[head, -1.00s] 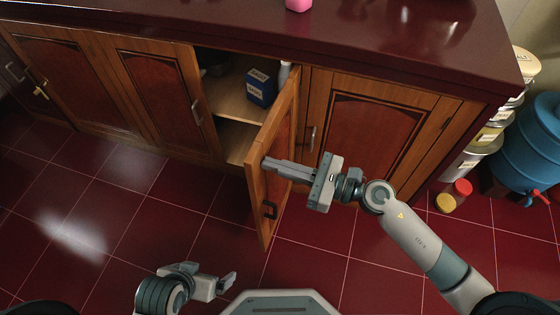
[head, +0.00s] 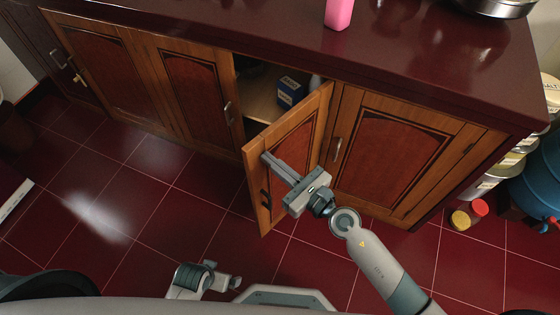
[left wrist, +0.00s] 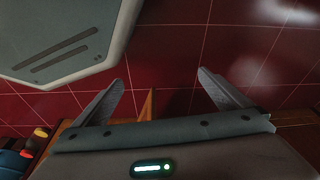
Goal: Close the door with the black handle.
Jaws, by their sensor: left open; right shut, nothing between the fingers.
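The wooden cabinet door (head: 306,127) with the black handle (head: 265,199) stands partly open, its outer face turned to the right and toward me. My right gripper (head: 266,158) is shut and empty. Its fingers lie across the door's outer face near the free edge, above the handle; they look to be against the wood, but contact is hard to tell. My left gripper (head: 236,283) is open and low over the floor, away from the door. Its spread fingers also show in the left wrist view (left wrist: 158,82), with nothing between them.
Inside the open cabinet stand a blue box (head: 290,92) and a partly hidden white bottle. Closed doors flank the opening, with metal handles. A pink object (head: 339,14) is on the dark red countertop (head: 250,35). Jars and a blue barrel (head: 540,180) stand at right.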

